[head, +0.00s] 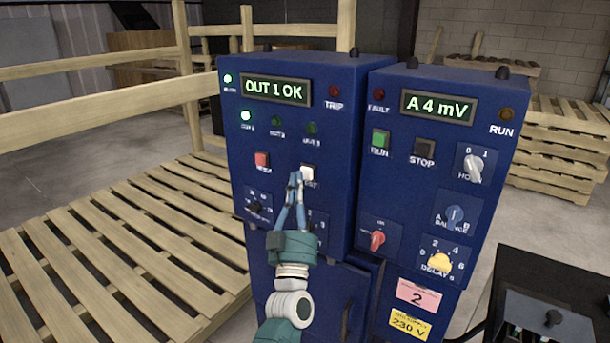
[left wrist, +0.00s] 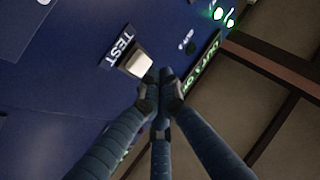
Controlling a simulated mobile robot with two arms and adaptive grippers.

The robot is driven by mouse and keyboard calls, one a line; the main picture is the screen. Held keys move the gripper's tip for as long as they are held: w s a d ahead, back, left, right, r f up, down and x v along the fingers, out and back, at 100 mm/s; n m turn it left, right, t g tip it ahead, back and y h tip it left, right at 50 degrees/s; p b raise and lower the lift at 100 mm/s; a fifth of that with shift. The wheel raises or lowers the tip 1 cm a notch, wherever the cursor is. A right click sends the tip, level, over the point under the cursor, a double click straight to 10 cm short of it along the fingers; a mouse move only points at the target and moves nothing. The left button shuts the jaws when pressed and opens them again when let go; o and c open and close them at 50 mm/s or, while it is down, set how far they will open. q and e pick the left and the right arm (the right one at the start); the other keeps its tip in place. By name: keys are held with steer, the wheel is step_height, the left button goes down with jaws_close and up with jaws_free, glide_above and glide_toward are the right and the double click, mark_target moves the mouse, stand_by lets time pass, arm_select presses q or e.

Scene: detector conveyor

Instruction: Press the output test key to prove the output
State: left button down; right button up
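The output test key is a white square button (head: 308,173) on the left blue cabinet, below the green lamps. In the left wrist view the white key (left wrist: 139,65) sits beside the label TEST. My left gripper (head: 296,178) is at the cabinet front, its fingertips together just at the lower left of the key. In the left wrist view the closed fingertips (left wrist: 158,76) are at the key's edge; I cannot tell whether they touch it. Nothing shows between the fingers. The display (head: 276,91) reads OUT 1 OK. My right gripper is not in view.
A red button (head: 262,160) and a dark selector knob (head: 256,207) are left of my gripper. The right cabinet has a display (head: 437,107) reading A 4 mV, RUN and STOP buttons and several knobs. Wooden pallets (head: 110,260) lie at left. A dark box (head: 545,300) stands at lower right.

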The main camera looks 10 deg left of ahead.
arm_select(q)
steer(key=shift+w, duration=0.15)
stand_by(0.7)
steer(key=shift+w+d, duration=0.15)
steer(key=shift+w, duration=0.1)
steer(key=shift+w+d+b, duration=0.15)
steer(key=shift+w+b, duration=0.3)
stand_by(0.7)
stand_by(0.3)
steer(key=shift+s+a+p, duration=0.3)
steer(key=shift+s+p, duration=0.4)
steer(key=shift+s, duration=0.15)
steer(key=s+p, duration=0.1)
steer(key=s+a+p, duration=0.1)
steer(key=s, duration=0.1)
steer(key=s+p, duration=0.1)
steer(key=shift+s+a, duration=0.35)
